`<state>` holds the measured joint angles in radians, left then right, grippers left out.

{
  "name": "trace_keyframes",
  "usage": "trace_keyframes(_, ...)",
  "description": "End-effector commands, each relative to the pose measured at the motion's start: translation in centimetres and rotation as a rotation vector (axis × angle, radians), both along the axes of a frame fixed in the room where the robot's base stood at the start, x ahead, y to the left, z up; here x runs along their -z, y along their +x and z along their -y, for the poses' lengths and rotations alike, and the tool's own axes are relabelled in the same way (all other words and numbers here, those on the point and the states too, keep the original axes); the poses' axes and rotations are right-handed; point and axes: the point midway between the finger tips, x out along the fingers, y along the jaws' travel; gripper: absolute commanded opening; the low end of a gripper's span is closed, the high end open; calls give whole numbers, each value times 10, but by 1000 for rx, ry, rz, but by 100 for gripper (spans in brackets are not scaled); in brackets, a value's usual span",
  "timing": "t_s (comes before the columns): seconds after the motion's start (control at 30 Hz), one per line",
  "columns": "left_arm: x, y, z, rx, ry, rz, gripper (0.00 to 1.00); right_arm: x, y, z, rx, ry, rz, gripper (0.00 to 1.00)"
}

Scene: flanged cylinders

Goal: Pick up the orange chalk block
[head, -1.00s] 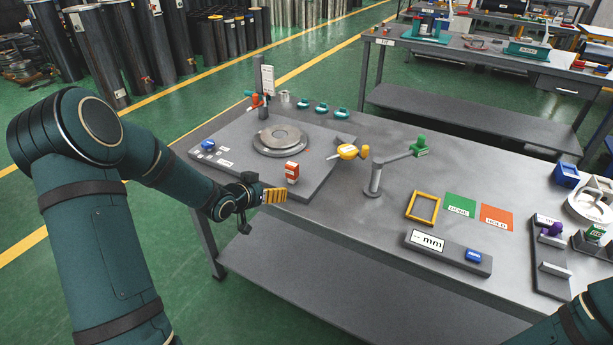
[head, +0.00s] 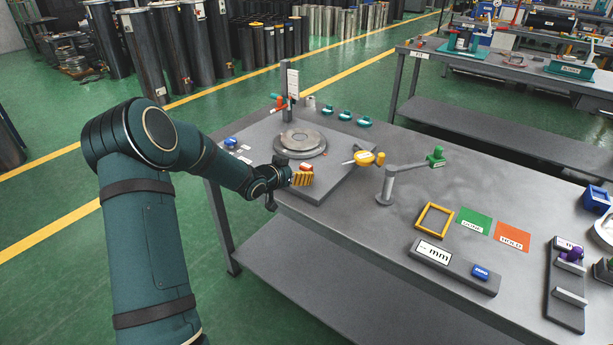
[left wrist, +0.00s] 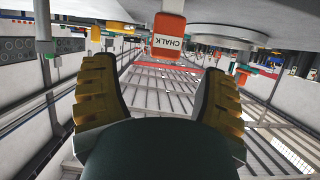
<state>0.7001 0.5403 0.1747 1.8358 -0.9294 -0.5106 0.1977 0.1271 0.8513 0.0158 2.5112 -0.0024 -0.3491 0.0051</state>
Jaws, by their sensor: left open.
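The orange chalk block (head: 307,168) stands on the grey plate near its front edge; its label reads CHALK in the left wrist view (left wrist: 168,36). In the head view my left gripper (head: 303,178) is in front of it, and its yellow fingers hide the block's lower part. In the left wrist view the two fingers (left wrist: 156,90) are spread apart with nothing between them. The block shows just beyond the gap between the fingertips. I cannot tell whether a finger touches it. My right gripper is not in view.
A round flanged disc (head: 300,143) sits behind the block on the plate (head: 335,180). A yellow tool (head: 369,158) and a grey stand with a green knob (head: 388,185) are to the right. A post (head: 289,95) rises at the back. A yellow frame (head: 434,219) lies further right.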

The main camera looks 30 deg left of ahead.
Motion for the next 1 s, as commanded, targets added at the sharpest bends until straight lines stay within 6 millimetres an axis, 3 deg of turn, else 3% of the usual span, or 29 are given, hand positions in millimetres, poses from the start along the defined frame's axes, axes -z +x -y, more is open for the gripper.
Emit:
trace_keyframes(0.6, 34, 55, -2, 1, 0, 1, 73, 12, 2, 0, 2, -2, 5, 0)
trace_keyframes(0.9, 35, 60, -2, 0, 0, 0, 73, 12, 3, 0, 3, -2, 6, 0)
trace_keyframes(0.93, 35, 60, -2, 0, 0, 0, 71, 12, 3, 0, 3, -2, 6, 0)
trace_keyframes(1.0, 35, 60, -2, 0, 0, 0, 46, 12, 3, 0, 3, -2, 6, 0)
